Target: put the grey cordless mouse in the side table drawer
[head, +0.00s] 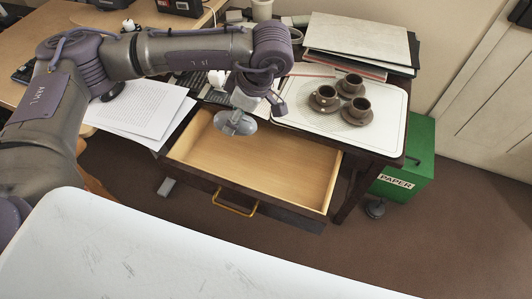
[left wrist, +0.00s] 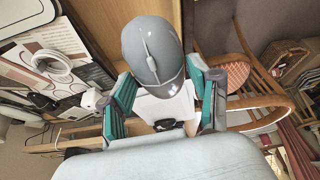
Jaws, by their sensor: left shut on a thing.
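The grey cordless mouse (head: 234,124) is in my left gripper (head: 262,98), held above the back left part of the open drawer. In the left wrist view the mouse (left wrist: 150,48) sits between the two teal-padded fingers of the left gripper (left wrist: 165,88). The side table drawer (head: 262,165) is pulled out, with a pale wooden inside and a brass-coloured handle (head: 236,204) on its dark front. The visible part of its floor is empty. The mouse and gripper hide part of its back left. My right gripper is not in view.
A white tray (head: 391,138) on the side table holds three brown cups on saucers (head: 355,111). Folders (head: 358,38) are stacked behind it. A green paper bin (head: 411,163) stands at the right. Printed sheets (head: 136,112) lie at the left. A wooden chair (left wrist: 238,78) shows in the wrist view.

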